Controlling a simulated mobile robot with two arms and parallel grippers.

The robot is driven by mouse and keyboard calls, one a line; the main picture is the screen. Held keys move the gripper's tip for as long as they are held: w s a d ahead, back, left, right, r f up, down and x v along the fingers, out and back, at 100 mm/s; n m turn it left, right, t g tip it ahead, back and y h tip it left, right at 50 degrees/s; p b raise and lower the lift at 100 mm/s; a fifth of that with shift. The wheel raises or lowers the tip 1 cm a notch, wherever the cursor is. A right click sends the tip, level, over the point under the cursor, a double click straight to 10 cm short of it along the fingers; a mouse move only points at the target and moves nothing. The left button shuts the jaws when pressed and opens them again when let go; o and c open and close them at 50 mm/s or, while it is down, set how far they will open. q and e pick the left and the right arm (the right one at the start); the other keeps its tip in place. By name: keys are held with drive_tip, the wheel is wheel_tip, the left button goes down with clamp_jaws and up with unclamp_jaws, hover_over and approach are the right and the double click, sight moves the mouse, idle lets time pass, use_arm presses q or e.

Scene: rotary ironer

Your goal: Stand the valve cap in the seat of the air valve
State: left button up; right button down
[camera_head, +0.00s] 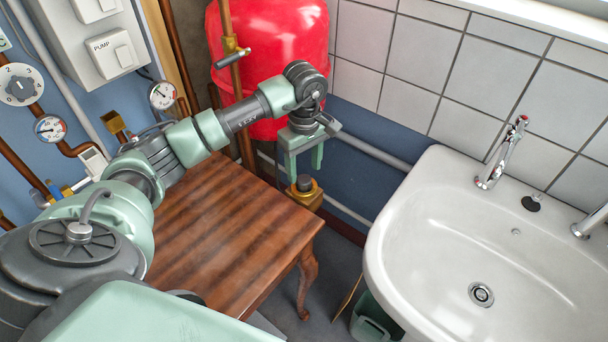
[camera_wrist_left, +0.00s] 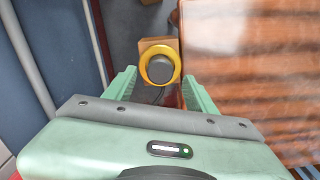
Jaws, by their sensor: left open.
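The dark grey valve cap (camera_head: 304,183) stands upright on the brass air valve (camera_head: 309,199), beside the far right corner of the wooden table. In the left wrist view the round top of the cap (camera_wrist_left: 160,69) sits inside the yellow brass ring of the valve (camera_wrist_left: 144,67). How deep it sits is hidden. My left gripper (camera_head: 304,172) points down just above the cap. In the wrist view its two fingers (camera_wrist_left: 159,77) are apart, one to each side of the cap, with a gap showing. My right gripper is not in view.
The wooden table (camera_head: 215,235) is bare where it shows. A red tank (camera_head: 275,60) and a copper pipe (camera_head: 234,75) stand behind my left arm. A white washbasin (camera_head: 430,240) is at the right. Gauges and a pump switch box (camera_head: 110,50) are at the left.

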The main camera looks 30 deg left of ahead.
sight(304, 179)
use_arm(q)
wheel_tip(304, 179, up, 9)
drive_tip(key=shift+b, duration=0.4)
